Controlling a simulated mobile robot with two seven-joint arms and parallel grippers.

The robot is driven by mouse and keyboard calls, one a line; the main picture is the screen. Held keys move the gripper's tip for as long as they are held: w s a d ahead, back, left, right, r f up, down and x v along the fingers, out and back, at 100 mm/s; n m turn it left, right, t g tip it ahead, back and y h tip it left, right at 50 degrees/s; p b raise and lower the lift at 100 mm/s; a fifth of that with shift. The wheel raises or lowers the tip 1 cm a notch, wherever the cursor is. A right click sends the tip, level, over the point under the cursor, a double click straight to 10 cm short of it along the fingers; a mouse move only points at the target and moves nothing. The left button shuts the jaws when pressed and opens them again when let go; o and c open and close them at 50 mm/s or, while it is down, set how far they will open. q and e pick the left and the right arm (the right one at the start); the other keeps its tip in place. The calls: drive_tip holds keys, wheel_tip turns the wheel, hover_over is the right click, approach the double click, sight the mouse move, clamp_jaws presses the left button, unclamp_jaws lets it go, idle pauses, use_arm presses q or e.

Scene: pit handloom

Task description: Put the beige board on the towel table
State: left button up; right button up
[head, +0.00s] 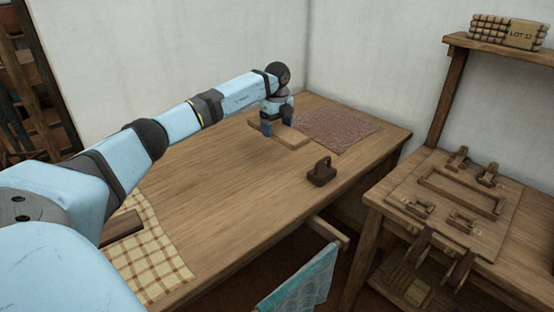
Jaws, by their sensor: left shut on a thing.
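The beige board (292,137) is a flat, light brown piece at the far end of the large wooden table (220,195), beside a reddish-brown mat. My left gripper (277,122) reaches across the table from the left and is shut on the board, pointing down. The gripper hides part of the board. Whether the board rests on the table or is held just above it, I cannot tell. A yellow checked towel (152,255) lies at the near left end of this table. My right gripper is not in view.
A dark brown handled block (321,172) stands near the table's right edge. The reddish-brown mat (338,131) lies at the far corner. A side table (480,245) on the right holds wooden parts. A teal cloth (300,282) hangs in front. The table's middle is clear.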

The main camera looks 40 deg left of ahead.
sight(277, 164)
use_arm(q)
wheel_tip(277, 164, down, 12)
drive_tip(key=shift+r+b, duration=0.1)
drive_tip(key=shift+b, duration=0.8)
drive_tip(key=shift+r, duration=0.1)
drive_tip(key=o, duration=0.9)
drive_tip(key=shift+f, duration=0.2)
drive_tip(key=shift+o, duration=0.2)
drive_tip(key=shift+r, duration=0.1)
wheel_tip(277, 164, up, 12)
drive_tip(key=shift+r+p, duration=0.1)
drive_tip(key=shift+p, duration=1.1)
